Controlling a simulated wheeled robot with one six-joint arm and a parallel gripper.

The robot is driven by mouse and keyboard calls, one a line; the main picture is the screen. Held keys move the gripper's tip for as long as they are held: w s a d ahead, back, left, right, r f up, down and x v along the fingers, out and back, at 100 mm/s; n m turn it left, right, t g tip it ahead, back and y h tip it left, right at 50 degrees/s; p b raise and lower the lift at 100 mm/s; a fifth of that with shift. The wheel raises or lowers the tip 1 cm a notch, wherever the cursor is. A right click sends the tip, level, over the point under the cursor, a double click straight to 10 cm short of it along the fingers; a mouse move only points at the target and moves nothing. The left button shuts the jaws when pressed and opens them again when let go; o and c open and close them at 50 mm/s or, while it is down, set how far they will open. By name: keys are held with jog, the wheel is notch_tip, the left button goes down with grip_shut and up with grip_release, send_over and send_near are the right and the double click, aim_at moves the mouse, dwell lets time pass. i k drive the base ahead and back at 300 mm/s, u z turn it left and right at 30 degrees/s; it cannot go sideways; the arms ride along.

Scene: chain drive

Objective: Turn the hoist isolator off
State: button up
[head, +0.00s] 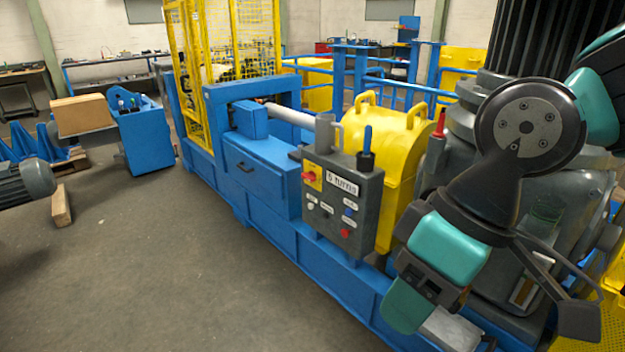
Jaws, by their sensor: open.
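A grey control box (342,200) stands at the front of the blue machine frame. A red rotary switch on a yellow plate (312,178), which looks like the isolator, is at its upper left. The way its handle points is too small to tell, and no label naming it can be read. My gripper (490,313) hangs at the lower right, open, with nothing seen between its fingers. It is well to the right of the box and apart from the switch.
Grey floor (190,270) in front is clear.

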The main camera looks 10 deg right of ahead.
aim_at(311, 176)
jog(key=u, duration=0.75)
jog(key=i, duration=0.7)
jog(key=u, duration=0.75)
jog(key=i, duration=0.75)
jog(key=z, duration=0.85)
jog(key=i, duration=0.8)
jog(key=z, duration=0.9)
